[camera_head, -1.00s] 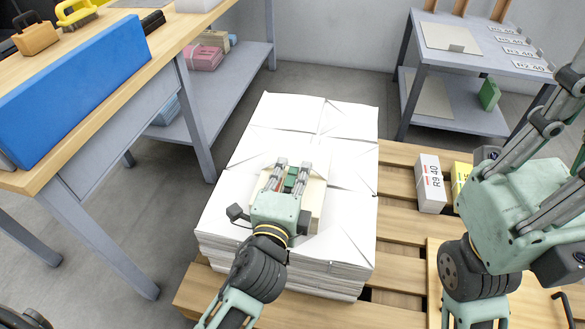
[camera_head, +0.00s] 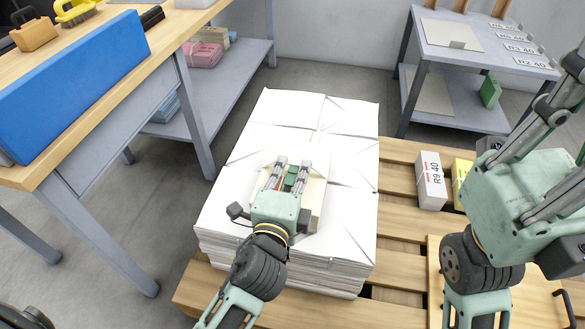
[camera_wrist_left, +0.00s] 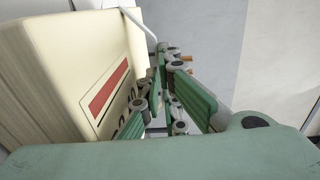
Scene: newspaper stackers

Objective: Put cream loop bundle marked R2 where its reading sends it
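A cream bundle (camera_head: 316,200) lies on the white paper stack, mostly covered by my left gripper (camera_head: 291,165). In the left wrist view the cream bundle (camera_wrist_left: 60,75) fills the left side. Its label has a red bar, and the marking is mostly hidden by my fingers. A thin white loop (camera_wrist_left: 140,24) runs from its top toward the fingers. The left fingers (camera_wrist_left: 172,95) are beside the label face, close together; whether they pinch the loop is unclear. My right gripper (camera_head: 525,195) is raised at the right, its fingertips unclear.
The white paper stack (camera_head: 345,150) stands on a wooden pallet (camera_head: 397,235). A white R9 40 bundle (camera_head: 431,182) and a yellow bundle (camera_head: 461,176) lie right of it. A grey shelf rack (camera_head: 424,60) with labels, including R2 40, stands behind. A workbench (camera_head: 168,50) is at left.

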